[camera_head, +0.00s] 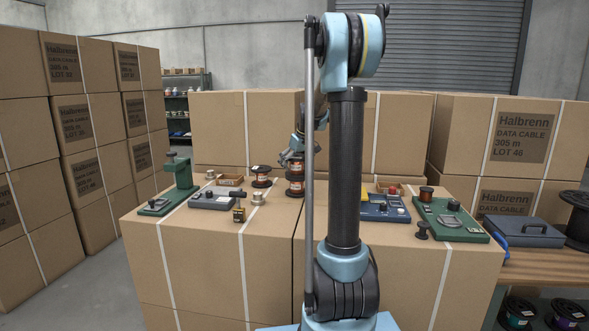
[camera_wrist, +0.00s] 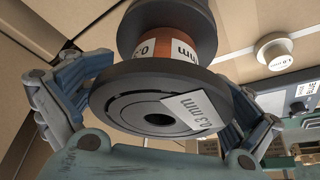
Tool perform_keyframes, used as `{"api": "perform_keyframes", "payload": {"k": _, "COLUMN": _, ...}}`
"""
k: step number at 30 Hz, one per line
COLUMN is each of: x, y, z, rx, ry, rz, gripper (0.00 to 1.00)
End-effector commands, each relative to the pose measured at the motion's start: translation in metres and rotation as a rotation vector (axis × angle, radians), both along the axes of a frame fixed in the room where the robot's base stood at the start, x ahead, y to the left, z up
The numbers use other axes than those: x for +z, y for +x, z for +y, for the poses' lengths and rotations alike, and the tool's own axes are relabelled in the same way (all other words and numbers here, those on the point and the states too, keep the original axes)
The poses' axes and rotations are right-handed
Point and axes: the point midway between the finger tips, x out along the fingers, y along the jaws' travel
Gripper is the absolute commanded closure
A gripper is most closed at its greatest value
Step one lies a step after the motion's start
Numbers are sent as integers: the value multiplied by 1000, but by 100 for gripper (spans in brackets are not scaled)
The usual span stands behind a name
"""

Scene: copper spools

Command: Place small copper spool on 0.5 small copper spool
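A small copper spool with black flanges (camera_wrist: 150,100) fills the middle of the wrist view, its near flange labelled 0.3 mm. The fingers of my gripper (camera_wrist: 165,75) lie against it on both sides and appear shut on it. In the head view my gripper (camera_head: 293,155) is at the top of two copper spools one above the other: the upper spool (camera_head: 296,168) and the lower spool (camera_head: 295,187). They look aligned and upright; I cannot tell whether they touch. The lower one's label is not readable. Another copper spool (camera_head: 261,178) stands just left of them.
A copper spool (camera_head: 426,194) sits on a green device (camera_head: 452,222) at right. A green press (camera_head: 181,180), a grey device (camera_head: 213,199) and small pale spools (camera_head: 258,199) are at left. A blue device (camera_head: 383,210) is right of my arm. Cartons (camera_head: 245,130) stand behind.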

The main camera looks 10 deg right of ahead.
Motion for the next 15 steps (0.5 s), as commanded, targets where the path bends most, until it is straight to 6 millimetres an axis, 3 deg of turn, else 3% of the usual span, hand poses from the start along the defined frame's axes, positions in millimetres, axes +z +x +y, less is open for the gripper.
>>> {"api": "perform_keyframes", "payload": {"k": 15, "x": 4, "y": -1, "z": -1, "rx": -1, "ry": 0, "rz": 0, "gripper": 0}}
